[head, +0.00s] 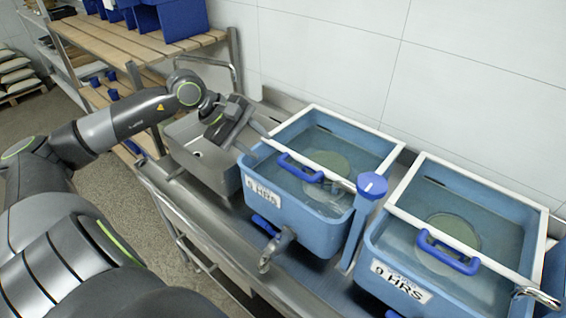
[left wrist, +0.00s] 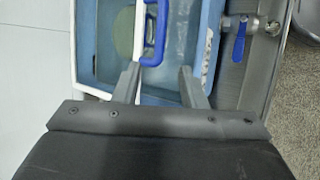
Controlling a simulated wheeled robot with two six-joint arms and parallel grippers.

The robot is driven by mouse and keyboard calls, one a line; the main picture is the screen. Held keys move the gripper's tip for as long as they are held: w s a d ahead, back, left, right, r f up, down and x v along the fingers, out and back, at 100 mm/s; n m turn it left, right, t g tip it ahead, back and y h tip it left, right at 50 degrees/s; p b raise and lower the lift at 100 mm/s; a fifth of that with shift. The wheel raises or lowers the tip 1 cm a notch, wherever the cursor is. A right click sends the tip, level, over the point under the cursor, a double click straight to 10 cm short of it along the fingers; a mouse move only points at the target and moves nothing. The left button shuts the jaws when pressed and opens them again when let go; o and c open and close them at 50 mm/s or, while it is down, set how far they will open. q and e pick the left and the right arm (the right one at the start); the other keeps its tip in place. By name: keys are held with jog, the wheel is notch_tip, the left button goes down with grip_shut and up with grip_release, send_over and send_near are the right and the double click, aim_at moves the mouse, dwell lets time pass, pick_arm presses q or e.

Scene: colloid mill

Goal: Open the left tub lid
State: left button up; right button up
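The left tub (head: 300,218) is blue, with a "HRS" label on its front. Its clear lid has a white frame (head: 345,122) and lies flat over the tub. A blue bar handle (head: 300,167) sits on the lid's near part; it also shows in the left wrist view (left wrist: 162,32). My left gripper (head: 251,138) is above the tub's left edge, just left of the handle. In the left wrist view its two fingers (left wrist: 159,80) are apart, with nothing between them and the handle beyond their tips. My right gripper is not in view.
A second blue tub (head: 385,262) with a similar lid and blue handle (head: 447,252) stands at right. A blue-topped post (head: 371,187) rises between the tubs. A steel sink (head: 205,160) is at left, and a tap (head: 275,248) juts from the left tub's front.

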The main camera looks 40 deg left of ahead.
aim_at(288, 166)
pick_arm(q)
jog(key=p+x, duration=0.2)
jog(key=x, duration=0.5)
jog(key=shift+w+d+f, duration=0.2)
jog(key=shift+d, duration=0.05)
jog(key=shift+x, duration=1.3)
jog(key=shift+a, duration=0.1)
grip_shut()
